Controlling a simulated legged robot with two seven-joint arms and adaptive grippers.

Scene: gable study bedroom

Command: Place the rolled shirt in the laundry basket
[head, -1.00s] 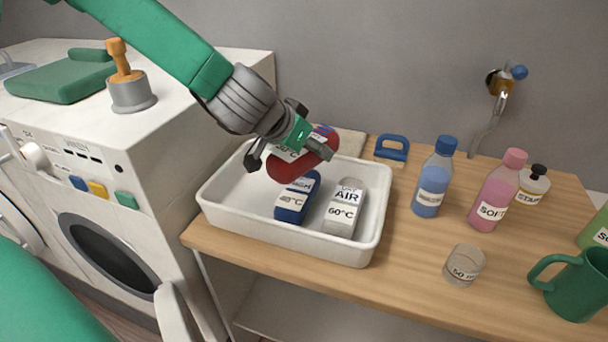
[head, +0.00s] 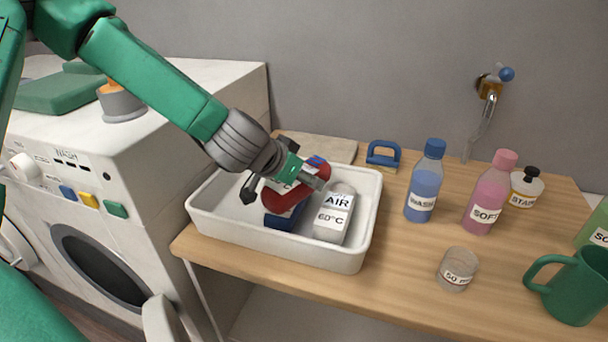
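The white, open, tray-like basket (head: 340,258) stands at the left end of the wooden worktop. A red rolled bundle (head: 290,200) with a white label and a blue patch, which looks like a rolled shirt, is between the fingers of my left gripper (head: 283,188). It is held inside the basket's outline, low over a dark blue roll (head: 288,218) that it partly hides. I cannot tell whether it touches that roll. My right gripper is not in view.
Behind the basket are a flat beige board (head: 318,147) and a blue-handled brush (head: 383,156). To the right stand a blue bottle (head: 424,185), a pink bottle (head: 487,195), a clear cup (head: 457,268) and a green mug (head: 578,290). The washing machine (head: 165,150) is left.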

